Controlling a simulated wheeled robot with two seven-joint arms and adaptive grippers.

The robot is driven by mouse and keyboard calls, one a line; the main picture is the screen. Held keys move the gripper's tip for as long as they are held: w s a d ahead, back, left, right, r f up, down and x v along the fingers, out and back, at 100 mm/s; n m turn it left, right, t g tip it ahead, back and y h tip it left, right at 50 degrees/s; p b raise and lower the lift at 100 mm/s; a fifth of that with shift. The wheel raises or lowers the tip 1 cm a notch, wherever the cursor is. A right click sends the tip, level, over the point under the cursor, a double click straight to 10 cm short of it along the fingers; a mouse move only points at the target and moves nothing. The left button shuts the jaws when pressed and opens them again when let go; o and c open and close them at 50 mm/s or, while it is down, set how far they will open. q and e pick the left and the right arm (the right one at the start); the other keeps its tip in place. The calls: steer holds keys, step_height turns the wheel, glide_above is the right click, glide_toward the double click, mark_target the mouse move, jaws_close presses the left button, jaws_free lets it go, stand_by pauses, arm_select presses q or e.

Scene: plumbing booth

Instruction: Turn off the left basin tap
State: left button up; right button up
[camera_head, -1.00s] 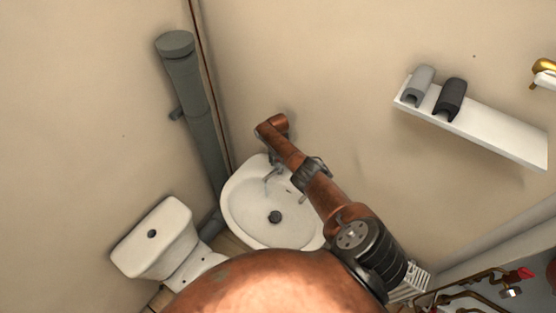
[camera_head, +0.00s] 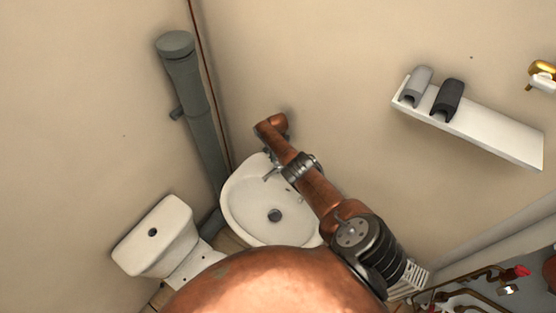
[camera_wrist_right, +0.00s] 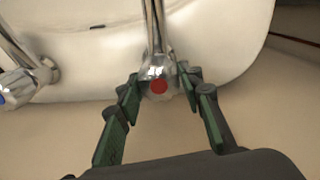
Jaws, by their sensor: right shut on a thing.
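The white basin (camera_head: 240,212) stands against the wall in the head view. Its left tap (camera_head: 271,174) is a chrome spout at the back left of the rim, partly behind my right arm. In the right wrist view this tap (camera_wrist_right: 155,40) has a red dot on its head. My right gripper (camera_wrist_right: 162,86) has its green-padded fingers on both sides of that head, shut on it. In the head view my right gripper is mostly hidden behind the arm. The other tap (camera_wrist_right: 20,85), with a blue mark, stands at the left of the wrist view, apart from the fingers. My left gripper is not in view.
A toilet (camera_head: 155,238) stands left of the basin, and a grey waste pipe (camera_head: 190,95) runs up the corner. A white shelf (camera_head: 490,135) with two grey pieces is on the right wall. Copper pipes with a red handle (camera_head: 522,271) are at lower right.

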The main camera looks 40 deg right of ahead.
steer(key=o, duration=1.2)
steer(key=shift+c, duration=0.2)
steer(key=shift+w+a+r, duration=0.1)
steer(key=shift+r, duration=0.4)
step_height(320, 180, up, 11)
steer(key=shift+f, duration=0.1)
